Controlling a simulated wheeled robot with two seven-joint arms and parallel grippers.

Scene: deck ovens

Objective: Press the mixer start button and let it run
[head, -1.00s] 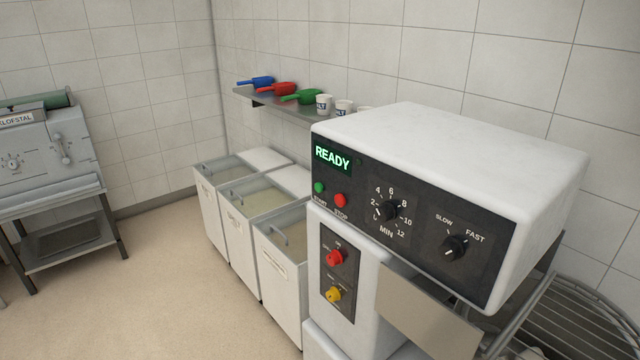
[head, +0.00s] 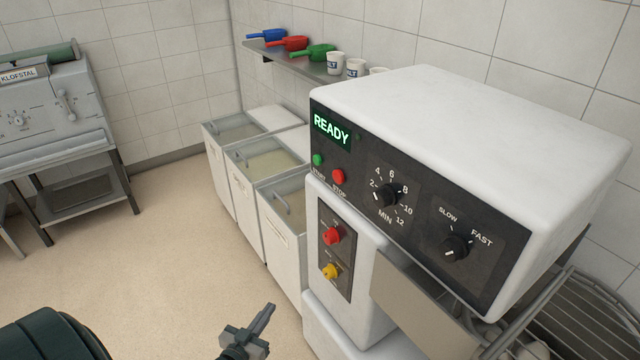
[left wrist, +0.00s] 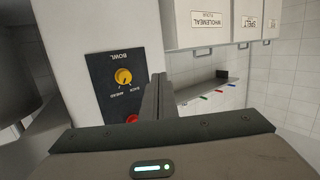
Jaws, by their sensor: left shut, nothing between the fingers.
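The white mixer (head: 470,135) fills the right of the head view. Its display (head: 332,130) reads READY in green. The green start button (head: 318,160) is on the panel below the display, with the red stop button (head: 338,176) beside it. My left gripper (head: 264,318) is shut and empty, low in the head view, below and left of the buttons and apart from the mixer. In the left wrist view the shut fingers (left wrist: 158,95) appear beside the upside-down bowl panel with its yellow knob (left wrist: 123,77). My right gripper is out of view.
A timer dial (head: 386,195) and speed dial (head: 455,248) sit right of the buttons. Red (head: 332,236) and yellow (head: 331,271) knobs are on the column below. Flour bins (head: 265,160) stand behind, under a shelf (head: 300,62) with scoops and cups. The floor at left is open.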

